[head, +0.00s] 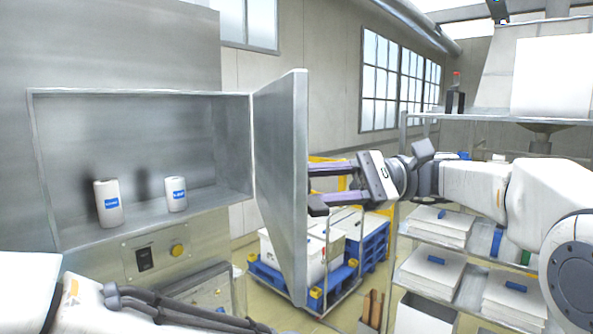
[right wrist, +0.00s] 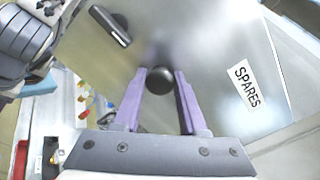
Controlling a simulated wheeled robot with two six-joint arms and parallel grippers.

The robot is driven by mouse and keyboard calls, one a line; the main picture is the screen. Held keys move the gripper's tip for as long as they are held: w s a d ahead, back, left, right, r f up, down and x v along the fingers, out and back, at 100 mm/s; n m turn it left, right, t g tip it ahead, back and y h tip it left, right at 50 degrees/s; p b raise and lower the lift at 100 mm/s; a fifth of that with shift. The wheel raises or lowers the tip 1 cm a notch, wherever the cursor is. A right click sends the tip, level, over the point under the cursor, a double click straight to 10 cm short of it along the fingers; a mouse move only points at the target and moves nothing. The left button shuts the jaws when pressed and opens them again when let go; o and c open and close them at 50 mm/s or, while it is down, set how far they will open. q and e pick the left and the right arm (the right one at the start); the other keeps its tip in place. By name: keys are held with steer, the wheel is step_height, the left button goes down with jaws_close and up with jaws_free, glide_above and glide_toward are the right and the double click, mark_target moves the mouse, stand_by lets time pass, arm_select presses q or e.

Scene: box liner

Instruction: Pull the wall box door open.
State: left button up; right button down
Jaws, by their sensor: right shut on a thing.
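The wall box (head: 140,150) has its grey metal door (head: 282,180) standing wide open, swung out from the box's right side. In the right wrist view the door's outer face (right wrist: 195,45) carries a SPARES label (right wrist: 246,88), a round black knob (right wrist: 160,82) and a dark bar-shaped fitting (right wrist: 112,27). My right gripper (head: 314,187) is at the door's outer side. In the right wrist view its two purple fingers sit around the knob, shut on it. The door hides the knob in the head view. My left gripper is out of view; only its arm shows.
Two white canisters with blue labels, one left (head: 108,203) and one right (head: 176,194), stand inside the box. A blue-based cart (head: 335,290) and a loaded shelf rack (head: 470,262) stand at the right.

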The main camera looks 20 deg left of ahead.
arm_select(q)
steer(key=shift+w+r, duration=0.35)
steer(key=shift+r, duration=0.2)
arm_select(e)
steer(key=shift+w+d+n+g, duration=0.3)
steer(key=shift+w+d, duration=0.25)
steer(key=shift+c, duration=2.3)
jaws_free()
arm_select(q)
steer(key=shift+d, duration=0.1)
steer(key=shift+p, duration=0.3)
